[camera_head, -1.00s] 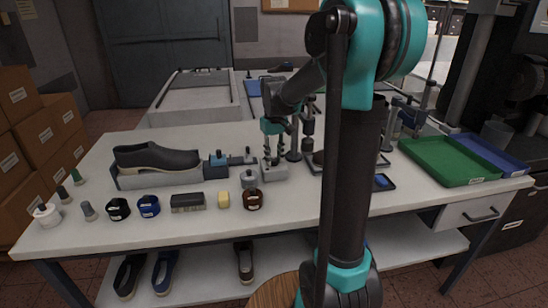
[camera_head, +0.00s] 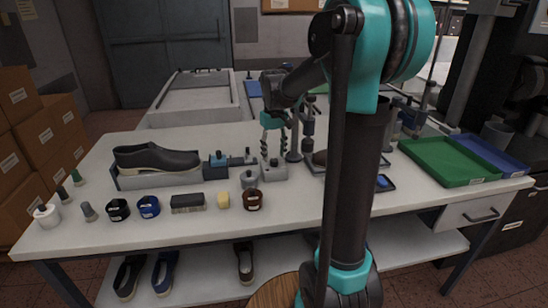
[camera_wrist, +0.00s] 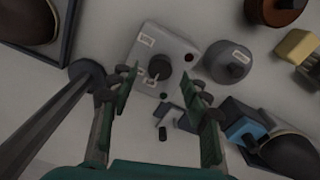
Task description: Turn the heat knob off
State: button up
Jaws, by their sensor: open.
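The heat knob (camera_wrist: 159,65) is a dark round knob on a light grey control box (camera_wrist: 176,47) with a small red round spot and small white labels. In the head view the control box (camera_head: 273,172) stands on the bench to the right of the shoe fixture; the knob itself is hard to make out there. My gripper (camera_wrist: 160,84) is open and empty, its two teal-and-dark fingers apart, with the knob between and just beyond the tips in the wrist view. In the head view my gripper (camera_head: 279,158) points down over the box. I cannot tell whether it touches the knob.
A shoe (camera_head: 155,156) sits in a fixture further left. A post (camera_head: 294,140) stands close right. A green tray (camera_head: 447,160) lies at the right.

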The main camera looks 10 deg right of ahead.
aim_at(274, 160)
notch_tip(274, 160, up, 10)
dwell(0.4)
jog(key=shift+f, duration=0.1)
